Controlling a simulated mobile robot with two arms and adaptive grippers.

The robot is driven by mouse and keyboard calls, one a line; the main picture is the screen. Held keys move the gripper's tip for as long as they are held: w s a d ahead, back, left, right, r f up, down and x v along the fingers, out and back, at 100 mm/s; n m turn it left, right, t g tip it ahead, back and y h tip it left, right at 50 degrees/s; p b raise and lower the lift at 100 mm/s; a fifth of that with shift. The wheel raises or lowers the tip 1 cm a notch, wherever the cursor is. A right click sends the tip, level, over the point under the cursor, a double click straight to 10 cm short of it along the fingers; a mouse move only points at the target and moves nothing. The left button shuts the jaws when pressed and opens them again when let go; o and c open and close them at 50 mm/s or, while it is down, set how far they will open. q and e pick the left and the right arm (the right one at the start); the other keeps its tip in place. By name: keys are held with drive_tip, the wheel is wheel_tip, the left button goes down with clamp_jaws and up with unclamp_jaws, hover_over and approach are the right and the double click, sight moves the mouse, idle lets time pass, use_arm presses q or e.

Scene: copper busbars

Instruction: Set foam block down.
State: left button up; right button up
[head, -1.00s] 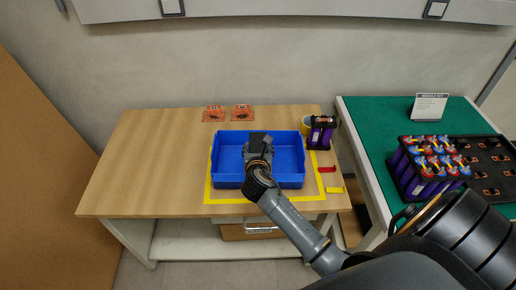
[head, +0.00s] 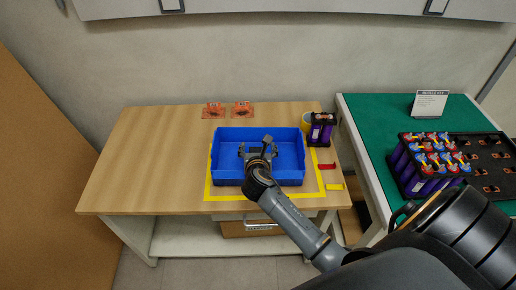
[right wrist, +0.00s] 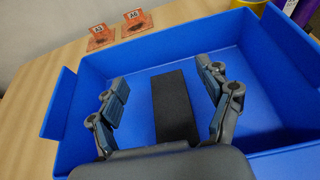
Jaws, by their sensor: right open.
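The dark foam block (right wrist: 175,108) lies on the floor of the blue bin (right wrist: 75,120), seen in the right wrist view. My right gripper (right wrist: 162,78) is open, with one finger on each side of the block and a visible gap to each. In the head view the right gripper (head: 257,147) is inside the blue bin (head: 226,179), near its middle. The block is hard to make out there, behind the gripper. My left gripper is not in view.
The bin stands inside a yellow outline (head: 208,187) on the wooden table (head: 140,160). Two orange marked stands (head: 242,110) are behind it. A purple cell holder (head: 320,130) stands close to its right. Red (head: 327,166) and yellow (head: 334,187) pieces lie at right.

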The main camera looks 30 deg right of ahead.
drive_tip(key=shift+r, duration=0.3)
drive_tip(key=v, duration=1.2)
drive_tip(key=shift+r+p, duration=0.3)
drive_tip(key=shift+p, duration=0.1)
